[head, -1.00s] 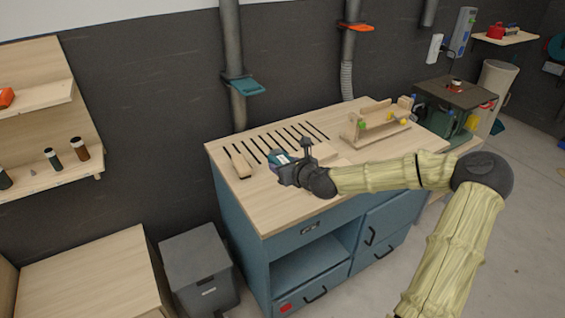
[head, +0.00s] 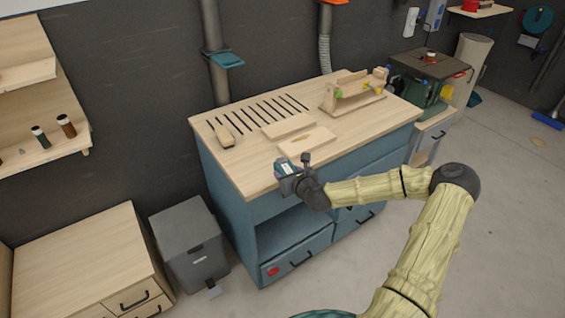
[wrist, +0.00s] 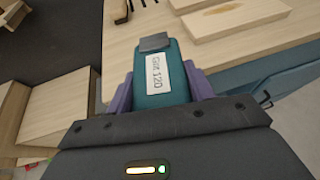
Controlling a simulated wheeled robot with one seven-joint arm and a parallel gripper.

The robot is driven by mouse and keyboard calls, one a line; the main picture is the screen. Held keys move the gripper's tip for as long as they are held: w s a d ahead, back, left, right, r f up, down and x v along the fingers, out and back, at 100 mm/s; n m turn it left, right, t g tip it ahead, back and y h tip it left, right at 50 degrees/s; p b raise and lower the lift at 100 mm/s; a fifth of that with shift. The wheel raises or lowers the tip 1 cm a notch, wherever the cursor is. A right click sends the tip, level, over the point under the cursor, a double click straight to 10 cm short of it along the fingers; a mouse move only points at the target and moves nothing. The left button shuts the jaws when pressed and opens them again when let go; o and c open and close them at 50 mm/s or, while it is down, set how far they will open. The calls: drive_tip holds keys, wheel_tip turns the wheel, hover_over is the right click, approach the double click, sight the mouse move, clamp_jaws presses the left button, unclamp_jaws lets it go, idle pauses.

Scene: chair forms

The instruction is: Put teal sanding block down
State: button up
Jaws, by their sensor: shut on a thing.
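The teal sanding block (wrist: 160,88) has a white label reading "Grit 120" and a grey end. It also shows in the head view (head: 284,167), small, at the tip of my arm. My gripper (head: 288,180) is shut on it; in the wrist view the purple fingers (wrist: 162,92) press on both its sides. In the head view the block appears over the front edge of the wooden workbench top (head: 255,175). I cannot tell the height of the block above the top.
A wooden block (head: 225,136) lies by the slots at the bench's left. Two flat boards, one light (head: 288,126) and one with a brown patch (head: 306,140), lie mid-bench. A wooden jig (head: 352,92) stands at the back right. The front left of the top is clear.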

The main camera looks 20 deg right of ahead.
drive_tip(key=s+f+m+h+b, duration=0.1)
drive_tip(key=f+b, duration=0.4)
drive_tip(key=f, duration=0.6)
drive_tip(key=s+f+b, duration=0.4)
drive_tip(key=f+b, duration=0.1)
drive_tip(key=f, duration=0.6)
drive_tip(key=shift+s+d+f+m+h, duration=0.2)
drive_tip(key=shift+s+d+m+h, duration=0.15)
drive_tip(key=shift+d+m+h, duration=0.1)
